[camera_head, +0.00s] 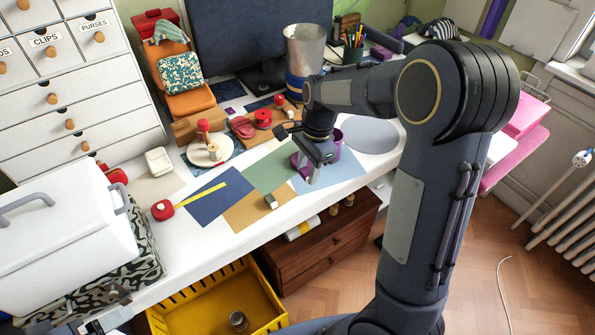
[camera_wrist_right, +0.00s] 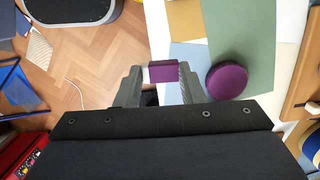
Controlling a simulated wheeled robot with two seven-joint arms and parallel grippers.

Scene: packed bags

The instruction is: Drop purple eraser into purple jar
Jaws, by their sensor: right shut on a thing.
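My right gripper (camera_head: 313,176) reaches over the table and points down; it also shows in the right wrist view (camera_wrist_right: 163,68). It is shut on the purple eraser (camera_wrist_right: 163,74), a small block held between the fingertips. A purple jar (camera_head: 334,138) stands on the light blue sheet, partly hidden behind the gripper. A flat round purple disc, seemingly the jar's lid (camera_wrist_right: 227,80), lies beside the gripper where the green and light blue sheets meet. My left gripper (camera_head: 108,306) shows partly at the lower left; its fingers are unclear.
Coloured sheets, a red tape measure (camera_head: 162,210) and a small roll (camera_head: 271,201) lie near the table's front edge. Boards with red-handled stamps (camera_head: 208,146) stand further back. A tall metal bin (camera_head: 304,58) is behind. A yellow crate (camera_head: 205,300) is below.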

